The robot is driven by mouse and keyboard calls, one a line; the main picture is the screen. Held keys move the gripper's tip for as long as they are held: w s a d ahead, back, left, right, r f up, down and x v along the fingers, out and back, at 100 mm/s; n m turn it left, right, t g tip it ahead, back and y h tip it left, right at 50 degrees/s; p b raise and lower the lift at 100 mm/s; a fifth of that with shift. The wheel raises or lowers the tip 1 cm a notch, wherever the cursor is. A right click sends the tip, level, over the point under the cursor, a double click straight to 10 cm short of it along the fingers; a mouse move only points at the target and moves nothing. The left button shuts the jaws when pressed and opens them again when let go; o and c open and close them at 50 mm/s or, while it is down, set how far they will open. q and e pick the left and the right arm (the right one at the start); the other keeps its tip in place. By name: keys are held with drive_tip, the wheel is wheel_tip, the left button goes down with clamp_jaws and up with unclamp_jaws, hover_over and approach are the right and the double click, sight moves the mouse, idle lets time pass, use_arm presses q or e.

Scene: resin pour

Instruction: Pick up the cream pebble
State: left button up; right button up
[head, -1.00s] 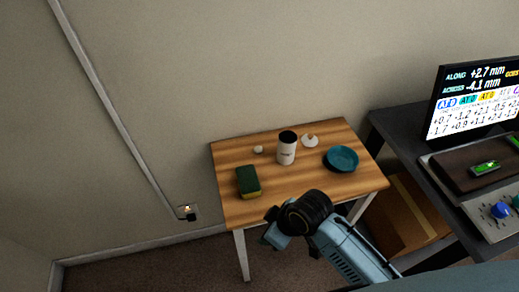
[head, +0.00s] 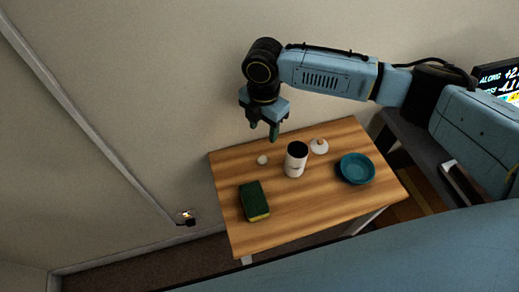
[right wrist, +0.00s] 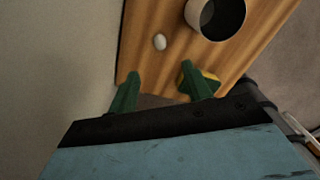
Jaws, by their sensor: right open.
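The cream pebble (head: 262,160) lies on the wooden table (head: 300,215) near its back left edge, to the left of the white canister. It also shows in the right wrist view (right wrist: 160,42), beyond the fingertips and between their lines. My right gripper (head: 263,133) points down above the back of the table, higher than the pebble and apart from it. Its two green fingers (right wrist: 160,82) are spread with nothing between them. My left gripper is not in view.
A white canister (head: 295,166) with a dark open top stands right of the pebble. A white lid with a knob (head: 319,147), a teal bowl (head: 356,169) and a green and yellow sponge (head: 253,202) also lie on the table. The wall (head: 120,120) is close behind.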

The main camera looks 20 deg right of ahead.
sight(263, 158)
wheel_tip(263, 158, down, 7)
drive_tip(key=shift+s+f+b, duration=0.1)
drive_tip(key=shift+s+b, duration=0.05)
drive_tip(key=shift+b, duration=0.25)
drive_tip(key=shift+f, duration=0.45)
wheel_tip(263, 158, down, 4)
drive_tip(key=shift+r+b, duration=0.15)
drive_tip(key=shift+b, duration=0.15)
drive_tip(key=shift+d+f, duration=0.1)
drive_tip(key=shift+f, duration=0.45)
drive_tip(key=shift+c, duration=0.6)
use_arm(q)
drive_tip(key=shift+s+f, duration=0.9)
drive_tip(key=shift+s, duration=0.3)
use_arm(e)
drive_tip(key=c, duration=0.9)
